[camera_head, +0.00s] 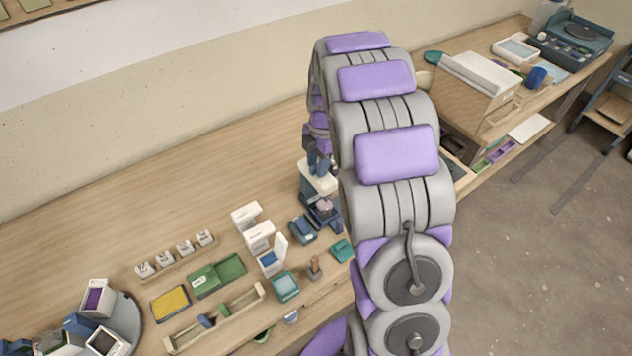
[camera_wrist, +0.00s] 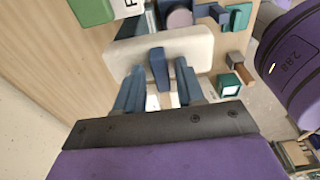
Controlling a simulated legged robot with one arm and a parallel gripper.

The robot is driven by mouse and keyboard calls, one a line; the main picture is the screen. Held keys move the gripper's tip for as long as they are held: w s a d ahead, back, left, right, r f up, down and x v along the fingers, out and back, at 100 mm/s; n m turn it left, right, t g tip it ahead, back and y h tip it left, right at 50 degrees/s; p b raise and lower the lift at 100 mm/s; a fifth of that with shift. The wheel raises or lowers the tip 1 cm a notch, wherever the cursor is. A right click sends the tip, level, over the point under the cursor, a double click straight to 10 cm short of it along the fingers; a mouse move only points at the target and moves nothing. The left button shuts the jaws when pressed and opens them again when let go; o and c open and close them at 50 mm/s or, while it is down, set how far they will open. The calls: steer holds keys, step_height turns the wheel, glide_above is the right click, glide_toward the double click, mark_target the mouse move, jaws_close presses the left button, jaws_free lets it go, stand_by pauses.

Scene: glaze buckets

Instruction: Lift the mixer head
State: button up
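The mixer's cream head (camera_head: 316,184) shows in the head view just left of my arm, above a dark blue base (camera_head: 324,214). In the wrist view the cream head (camera_wrist: 200,45) lies across the upper middle, with a dark blue handle (camera_wrist: 158,70) sticking out toward me. My gripper (camera_wrist: 160,72) is open, with one blue finger on each side of the handle and gaps visible on both sides. In the head view my gripper (camera_head: 319,164) is right above the mixer head. A greyish-purple round part (camera_wrist: 179,17) shows beyond the head. My arm hides the mixer's right side.
White holders (camera_head: 258,237), a dark blue box (camera_head: 302,230), a teal box (camera_head: 285,287) and a wooden-handled stamp (camera_head: 315,267) stand near the mixer. A green case (camera_head: 217,275) and long tray (camera_head: 213,320) lie further left. The table behind is clear.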

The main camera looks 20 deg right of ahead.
steer(key=shift+r+p, duration=1.1)
steer(key=shift+r, duration=2.4)
